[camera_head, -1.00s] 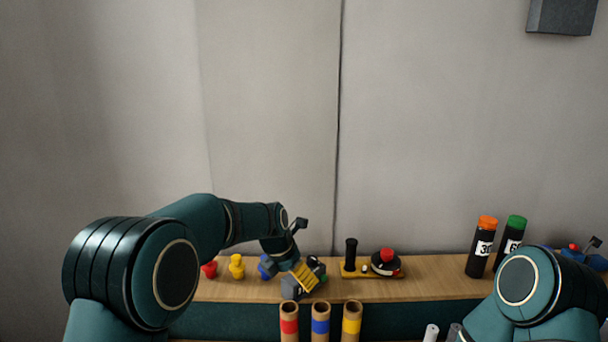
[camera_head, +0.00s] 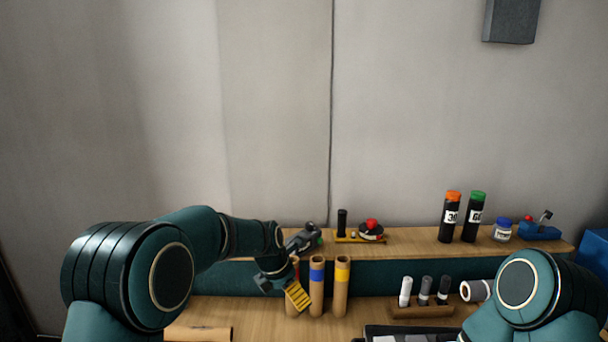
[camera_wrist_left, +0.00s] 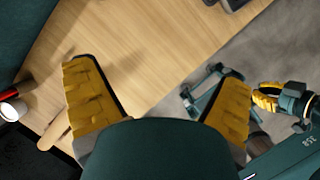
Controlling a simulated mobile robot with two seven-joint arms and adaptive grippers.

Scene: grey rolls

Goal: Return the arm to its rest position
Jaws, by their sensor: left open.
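My left arm (camera_head: 195,245) comes in from the left in the head view and bends down. Its gripper (camera_head: 290,283) hangs in front of the cardboard tubes and partly hides the leftmost one. In the left wrist view my left gripper (camera_wrist_left: 160,98) has its two yellow fingers wide apart, with nothing between them. My right arm (camera_head: 530,290) shows at the lower right of the head view, its gripper hidden there. A second yellow-fingered gripper (camera_wrist_left: 268,98) at the right of the wrist view looks like my right one; its opening is unclear.
Cardboard tubes with blue (camera_head: 317,285) and yellow (camera_head: 342,285) bands stand near my left gripper. A rack (camera_head: 422,310) holds grey rolls. A shelf (camera_head: 410,242) behind carries black cylinders, a jar (camera_head: 502,230) and a red-knobbed device (camera_head: 371,230). Bare wood (camera_head: 250,312) shows below.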

